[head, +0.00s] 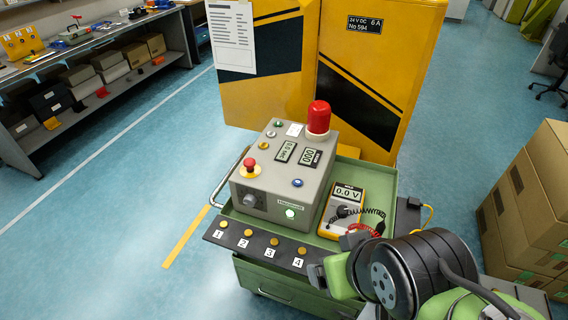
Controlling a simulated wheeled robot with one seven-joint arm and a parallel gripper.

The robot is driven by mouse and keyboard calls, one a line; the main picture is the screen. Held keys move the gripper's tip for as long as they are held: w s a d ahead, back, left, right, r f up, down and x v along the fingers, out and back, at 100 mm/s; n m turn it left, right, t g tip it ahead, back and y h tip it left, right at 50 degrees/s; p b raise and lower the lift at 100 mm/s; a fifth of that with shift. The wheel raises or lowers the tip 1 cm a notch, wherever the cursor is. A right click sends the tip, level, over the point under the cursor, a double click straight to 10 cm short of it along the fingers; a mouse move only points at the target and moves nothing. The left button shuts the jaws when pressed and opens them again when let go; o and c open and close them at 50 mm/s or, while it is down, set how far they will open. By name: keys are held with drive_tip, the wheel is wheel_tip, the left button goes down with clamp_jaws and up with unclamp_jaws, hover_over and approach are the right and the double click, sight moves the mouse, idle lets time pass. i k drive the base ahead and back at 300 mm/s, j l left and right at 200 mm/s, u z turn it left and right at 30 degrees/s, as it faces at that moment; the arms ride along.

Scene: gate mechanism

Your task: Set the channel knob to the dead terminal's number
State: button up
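A grey control box (278,165) stands on a green cart. A round dark knob (249,200), likely the channel knob, is on its front face; its pointer setting is too small to read. Four brass terminals on a dark strip (235,240) along the cart's front edge are labelled 1 (223,224), 2 (248,233), 3 (270,240) and 4 (302,250). A yellow multimeter (343,208) right of the box reads 0.0 V. My gripper (346,258) is at the cart's front right, near terminal 4 and right of the knob; its fingers' opening is unclear.
The box also carries a red mushroom button (250,165), a red beacon (318,118), small displays (311,157) and a lit green button (290,213). Yellow gate panels (375,60) stand behind. Cardboard boxes (530,200) are at right, a shelf bench (95,85) at left. The floor at left is clear.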

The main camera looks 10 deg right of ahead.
sight(250, 200)
drive_tip(key=j+u, duration=0.15)
drive_tip(key=u, duration=0.25)
drive_tip(key=i+j+u, duration=0.15)
drive_tip(key=u, duration=0.25)
drive_tip(key=i+j+u, duration=0.1)
drive_tip(key=u, duration=0.3)
